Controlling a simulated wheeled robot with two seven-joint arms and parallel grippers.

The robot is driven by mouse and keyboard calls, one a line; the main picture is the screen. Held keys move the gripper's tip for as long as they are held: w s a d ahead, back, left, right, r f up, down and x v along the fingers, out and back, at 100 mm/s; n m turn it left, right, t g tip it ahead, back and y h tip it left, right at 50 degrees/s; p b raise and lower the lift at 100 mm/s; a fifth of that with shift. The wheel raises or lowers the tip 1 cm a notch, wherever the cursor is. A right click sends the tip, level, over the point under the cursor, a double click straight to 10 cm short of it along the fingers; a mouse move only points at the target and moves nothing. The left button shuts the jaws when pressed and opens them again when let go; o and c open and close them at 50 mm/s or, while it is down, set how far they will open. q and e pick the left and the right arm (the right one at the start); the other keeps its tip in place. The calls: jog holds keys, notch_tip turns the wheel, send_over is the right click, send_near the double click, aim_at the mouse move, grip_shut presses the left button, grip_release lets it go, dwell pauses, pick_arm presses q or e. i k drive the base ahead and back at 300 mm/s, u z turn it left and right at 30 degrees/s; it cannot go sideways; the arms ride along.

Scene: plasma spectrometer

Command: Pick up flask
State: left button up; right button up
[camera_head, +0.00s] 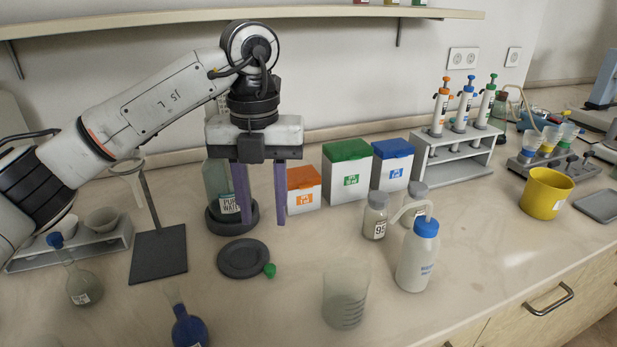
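A clear round flask (84,287) with a blue stopper and a white label stands on the bench at the left. A second flask, filled with blue (188,330), stands at the bottom edge, its neck pale and hard to make out. I cannot tell which of them the task means. My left gripper (265,222) points down above the bench, its two purple fingers wide apart with nothing between them. It is to the right of and beyond both flasks. The left finger partly covers a pure-water bottle (221,181) on a dark round base. My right gripper is not in view.
A dark round plate (243,257) with a green stopper (270,270) lies in front of the gripper. A beaker (345,295) and white wash bottle (417,258) stand to the right. A dark stand (158,254) is near the left flask. Boxes and a pipette rack (458,160) line the back.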

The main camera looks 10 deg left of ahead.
aim_at(188, 330)
jog(key=k, duration=1)
